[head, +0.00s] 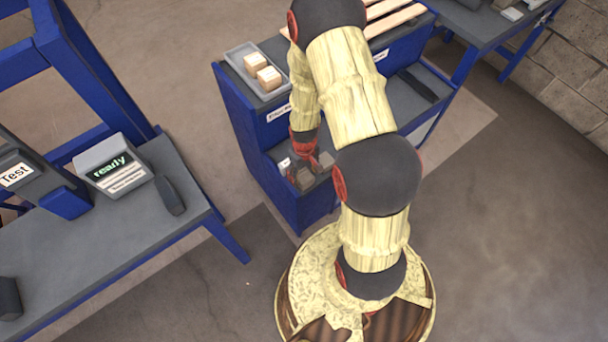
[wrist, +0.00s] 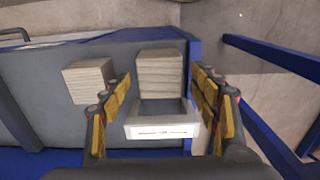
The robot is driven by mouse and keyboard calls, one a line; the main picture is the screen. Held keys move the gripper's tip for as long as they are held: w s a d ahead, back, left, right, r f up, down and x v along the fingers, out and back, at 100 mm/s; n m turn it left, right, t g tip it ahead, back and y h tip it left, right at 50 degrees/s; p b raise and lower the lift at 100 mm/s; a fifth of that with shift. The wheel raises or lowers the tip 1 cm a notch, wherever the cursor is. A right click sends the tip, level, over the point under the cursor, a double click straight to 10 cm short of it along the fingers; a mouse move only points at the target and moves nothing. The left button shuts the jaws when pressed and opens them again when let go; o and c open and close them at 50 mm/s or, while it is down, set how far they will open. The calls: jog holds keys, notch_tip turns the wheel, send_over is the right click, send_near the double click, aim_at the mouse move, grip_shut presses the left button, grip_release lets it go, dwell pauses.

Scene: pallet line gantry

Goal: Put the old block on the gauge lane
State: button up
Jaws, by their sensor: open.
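My gripper (head: 305,160) is open and low over the lower shelf of the blue bench. In the wrist view its spread fingers (wrist: 163,85) frame a greyish, weathered wooden block (wrist: 160,72). That block stands at a small light tray (wrist: 162,118) with a white label too small to read. A second greyish block (wrist: 90,80) stands to the left, outside the fingers. In the head view a greyish block (head: 305,179) shows beside the gripper, partly hidden by it. I cannot tell which block is the old one, nor which place is the gauge lane.
A grey tray (head: 239,56) on the bench's upper level holds two lighter wooden blocks (head: 262,71). A dark flat object (head: 417,86) lies on the lower shelf at right. At left, a table carries a "ready" display (head: 114,168) and a "Test" device (head: 22,178).

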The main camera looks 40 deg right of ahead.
notch_tip(320, 180, up, 10)
jog(key=p, duration=0.3)
notch_tip(320, 180, up, 12)
jog(key=t, duration=0.1)
send_over(304, 176)
jog(key=w+a, duration=0.2)
jog(key=w, duration=0.1)
jog(key=s+a+r+t, duration=0.2)
jog(key=a+r, duration=0.2)
jog(key=r, duration=0.9)
jog(key=s+a+r+t, duration=0.1)
jog(key=s+a+r, duration=0.2)
jog(key=s+r, duration=0.3)
jog(key=s+a+r+t, duration=0.1)
jog(key=s+a+r, duration=0.2)
jog(key=s+r, duration=0.4)
notch_tip(304, 176, up, 3)
jog(key=shift+s+f+t, duration=0.15)
jog(key=shift+f+t, duration=0.05)
jog(key=shift+t, duration=0.1)
